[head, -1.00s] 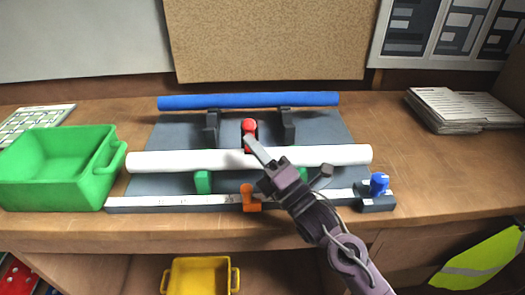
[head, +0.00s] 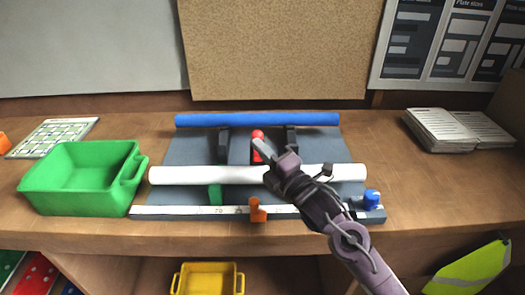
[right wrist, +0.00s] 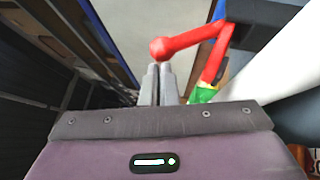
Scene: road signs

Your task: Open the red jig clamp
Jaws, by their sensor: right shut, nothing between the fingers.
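The red jig clamp (head: 257,135) stands at the middle of the grey jig board (head: 190,150), between two dark supports. In the right wrist view its red lever (right wrist: 195,38) runs across the top and ends in a round knob, with a second red part going down. My right gripper (head: 262,147) reaches over the white tube and covers part of the clamp. Its fingers (right wrist: 159,82) are shut and empty, with the tips just at the knob; I cannot tell whether they touch it. My left gripper is not in view.
A white tube (head: 200,175) lies across the board in front of the clamp, and a blue tube (head: 255,120) lies behind it. An orange clamp (head: 257,210) and a blue knob (head: 371,198) are at the front edge. A green bin (head: 82,180) stands at the left.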

